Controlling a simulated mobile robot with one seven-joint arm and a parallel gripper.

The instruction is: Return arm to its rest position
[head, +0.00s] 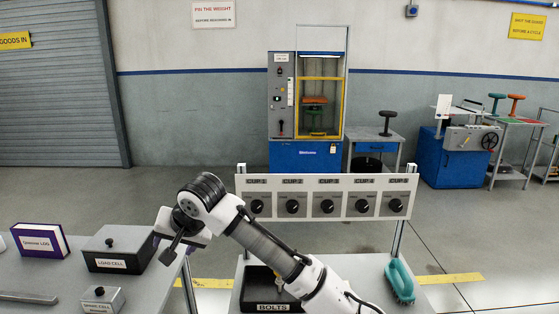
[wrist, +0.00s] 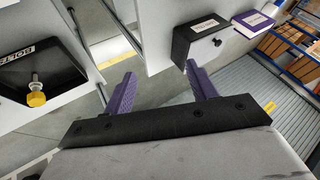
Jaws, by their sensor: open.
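My arm reaches up from the bottom of the head view and bends over to the left. My gripper (head: 172,250) hangs at its end, beside the load cell box and left of the bolts tray. In the wrist view my gripper (wrist: 160,70) shows two purple fingers spread apart, with nothing between them. Grey floor and table edges lie beyond the fingertips.
The left table carries a purple logbook (head: 40,240), a black load cell box (head: 115,246) and a small grey box (head: 103,299). A black bolts tray (head: 250,290) and teal brush (head: 400,280) lie before me. A panel of knobs (head: 327,182) stands behind them.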

